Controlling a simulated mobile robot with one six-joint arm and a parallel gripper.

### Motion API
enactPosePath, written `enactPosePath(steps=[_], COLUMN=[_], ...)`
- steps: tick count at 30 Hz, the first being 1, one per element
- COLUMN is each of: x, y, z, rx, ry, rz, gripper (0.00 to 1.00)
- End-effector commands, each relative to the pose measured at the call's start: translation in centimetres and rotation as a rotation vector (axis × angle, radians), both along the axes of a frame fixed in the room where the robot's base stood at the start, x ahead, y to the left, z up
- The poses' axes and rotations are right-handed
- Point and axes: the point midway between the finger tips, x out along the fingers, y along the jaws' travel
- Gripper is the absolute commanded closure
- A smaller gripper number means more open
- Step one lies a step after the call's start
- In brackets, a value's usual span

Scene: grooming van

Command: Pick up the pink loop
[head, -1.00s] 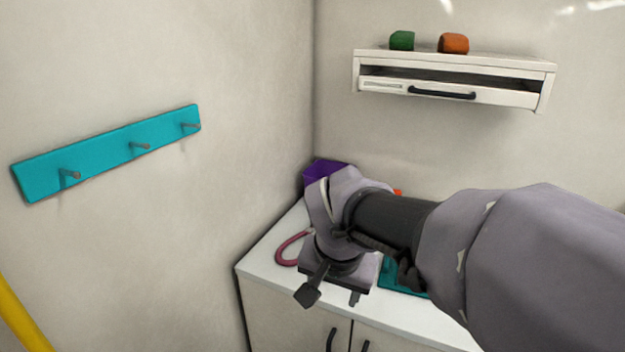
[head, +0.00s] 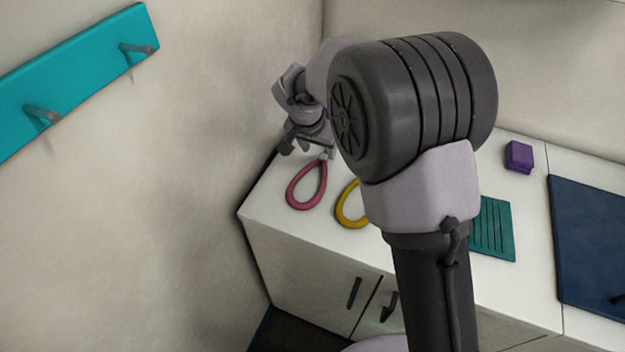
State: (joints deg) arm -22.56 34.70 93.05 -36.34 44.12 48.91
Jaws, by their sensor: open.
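The pink loop (head: 291,193) lies flat on the white counter, near its left end by the wall. Its narrow end with a small pale tip points toward the back, at my gripper. My gripper (head: 308,152) is open and empty, just behind the loop's narrow end. One finger shows to the left of that end and the other close beside it. I cannot tell how high the fingers are above the counter or whether they touch the loop.
A yellow loop (head: 343,211) lies right of the pink one, partly hidden by my arm. A grooved teal mat (head: 496,230), purple block (head: 519,156) and navy mat (head: 590,235) are farther right. A teal hook rail (head: 75,72) is on the left wall. The counter (head: 262,205) is clear at the front left.

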Motion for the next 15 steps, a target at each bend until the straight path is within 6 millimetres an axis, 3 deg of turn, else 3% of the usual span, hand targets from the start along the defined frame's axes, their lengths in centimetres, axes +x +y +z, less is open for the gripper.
enactPosePath(steps=[9, 15], x=[1.6, 1.8], y=[-0.8, -0.8], z=[-4.9, -4.8], rx=[0.000, 0.001], ry=[0.001, 0.000], rz=[0.000, 0.000], gripper=[0.45, 0.45])
